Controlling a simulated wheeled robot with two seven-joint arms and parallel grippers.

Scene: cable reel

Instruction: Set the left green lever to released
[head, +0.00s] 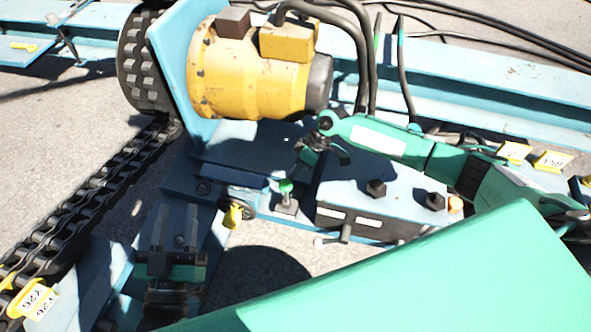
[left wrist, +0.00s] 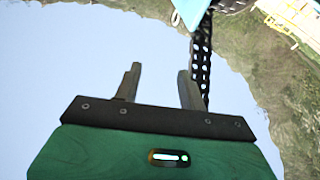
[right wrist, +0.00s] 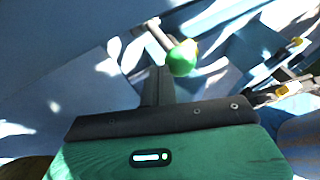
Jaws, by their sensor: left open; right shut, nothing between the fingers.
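A lever with a round green knob (head: 285,186) stands on a small base on the blue machine frame, left of the dark-fronted valve box. The knob also shows in the right wrist view (right wrist: 183,57), on a thin stalk, just beyond the fingertips. My right gripper (head: 299,170) is shut and empty, just above and right of the knob in the head view. I cannot tell whether it touches the knob.
A yellow motor (head: 250,75) with thick black hoses stands behind the lever. A valve box (head: 375,195) with black knobs sits right of it. A heavy chain (head: 80,205) runs along the left.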

